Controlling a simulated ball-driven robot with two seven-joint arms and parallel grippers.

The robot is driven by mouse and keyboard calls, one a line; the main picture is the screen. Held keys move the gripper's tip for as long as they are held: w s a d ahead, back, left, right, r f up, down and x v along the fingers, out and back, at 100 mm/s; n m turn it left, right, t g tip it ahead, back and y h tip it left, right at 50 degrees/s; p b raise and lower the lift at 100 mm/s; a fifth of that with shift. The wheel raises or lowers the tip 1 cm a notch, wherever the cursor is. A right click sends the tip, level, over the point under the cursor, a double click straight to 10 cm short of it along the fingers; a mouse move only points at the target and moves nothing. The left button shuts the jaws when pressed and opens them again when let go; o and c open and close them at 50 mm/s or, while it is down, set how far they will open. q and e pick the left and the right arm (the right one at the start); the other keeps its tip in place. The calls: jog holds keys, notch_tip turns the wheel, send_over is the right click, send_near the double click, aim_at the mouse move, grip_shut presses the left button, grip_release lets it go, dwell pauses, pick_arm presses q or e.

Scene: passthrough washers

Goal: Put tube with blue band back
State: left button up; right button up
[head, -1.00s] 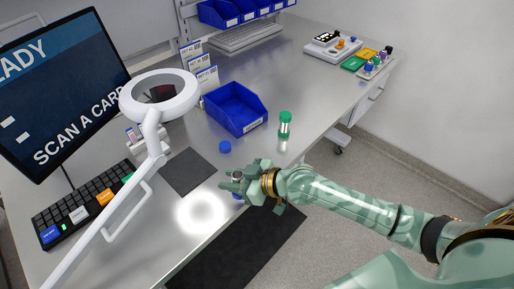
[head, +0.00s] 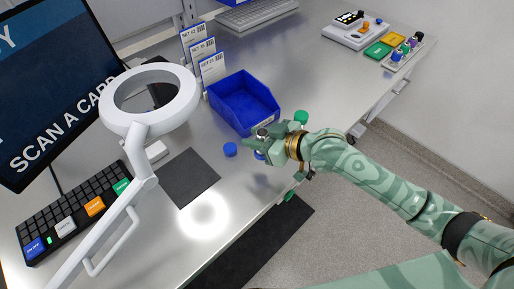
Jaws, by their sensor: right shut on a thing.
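My right gripper (head: 266,138) is shut on a tube held upright above the table near its front edge. The tube's grey metallic top (head: 262,132) shows above the fingers and its blue band (head: 259,155) below them; the middle is hidden. A rack (head: 403,52) with several small coloured-topped items, blue and purple among them, stands at the far right of the table. My left gripper is not in view.
A green-capped tube (head: 301,116) stands right behind my right gripper, mostly hidden. A blue bin (head: 243,101) is behind it, and a loose blue cap (head: 230,150) lies to its left. A ring lamp (head: 150,120) stands at left.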

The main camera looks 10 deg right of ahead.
jog(key=f, duration=0.1)
jog(key=w+f+b, duration=0.1)
jog(key=shift+w+d+f, duration=0.15)
jog(key=shift+w+f, duration=0.35)
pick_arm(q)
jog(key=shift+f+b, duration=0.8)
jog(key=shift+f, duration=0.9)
pick_arm(e)
jog(key=shift+w+d+f, duration=0.1)
jog(key=shift+w+f, duration=0.1)
jog(key=shift+f, duration=0.75)
jog(key=shift+w+f, duration=0.2)
jog(key=shift+f, duration=0.7)
jog(key=shift+f, duration=0.15)
jog(key=o, duration=1)
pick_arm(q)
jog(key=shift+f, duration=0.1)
